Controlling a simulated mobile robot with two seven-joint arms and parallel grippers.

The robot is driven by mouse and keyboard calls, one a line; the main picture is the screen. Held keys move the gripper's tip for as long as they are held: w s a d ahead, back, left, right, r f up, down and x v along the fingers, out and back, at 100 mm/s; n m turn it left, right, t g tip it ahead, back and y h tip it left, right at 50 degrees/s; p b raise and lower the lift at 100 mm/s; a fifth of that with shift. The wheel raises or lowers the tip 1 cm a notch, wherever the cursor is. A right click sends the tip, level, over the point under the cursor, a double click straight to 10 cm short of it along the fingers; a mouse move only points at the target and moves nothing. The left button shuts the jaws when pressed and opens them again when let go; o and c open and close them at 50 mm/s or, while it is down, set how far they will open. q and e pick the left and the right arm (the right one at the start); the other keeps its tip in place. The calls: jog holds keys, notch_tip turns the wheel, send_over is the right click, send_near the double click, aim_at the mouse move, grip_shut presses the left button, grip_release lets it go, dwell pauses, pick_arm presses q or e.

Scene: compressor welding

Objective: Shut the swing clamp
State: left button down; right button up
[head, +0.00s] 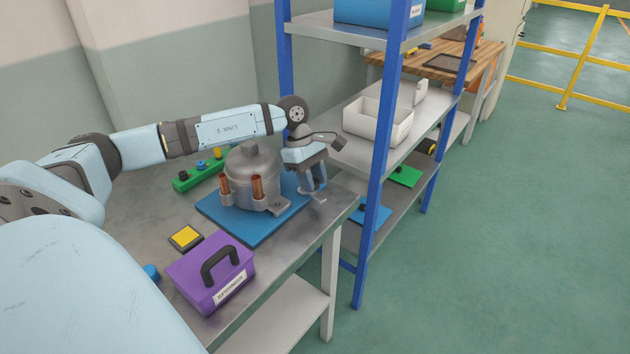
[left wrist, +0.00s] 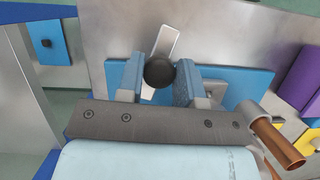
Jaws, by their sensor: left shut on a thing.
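The grey compressor (head: 250,172) with two copper pipes (head: 257,187) stands upright on a blue mat (head: 234,230) on the metal table. My left gripper (head: 315,188) is at the right of the compressor, low by the mat's right corner. In the left wrist view its two blue fingers (left wrist: 158,76) are shut on the round black knob (left wrist: 159,70) of the swing clamp. The clamp's flat metal arm (left wrist: 167,40) passes under the knob, and its metal also shows below the fingers in the head view (head: 319,199). The clamp's base is mostly hidden. My right gripper is not in view.
A purple box (head: 212,272) with a black handle sits at the table's front. A yellow-topped block (head: 186,237) and a green rack (head: 188,180) lie to the left. A blue-post shelf (head: 375,170) with a white bin (head: 378,122) stands close at the right of the gripper.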

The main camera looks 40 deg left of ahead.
pick_arm(q)
jog(key=shift+s+a+m+g+b, duration=0.1)
jog(key=shift+s+m+g+b, duration=0.2)
jog(key=shift+m, duration=0.4)
jog(key=shift+s+a+m+g+b, duration=0.1)
jog(key=shift+m+g+b, duration=0.25)
jog(key=shift+m, duration=0.35)
jog(key=shift+r, duration=0.1)
jog(key=c, duration=0.8)
grip_release()
jog(key=v, duration=1.3)
jog(key=shift+r+p, duration=0.4)
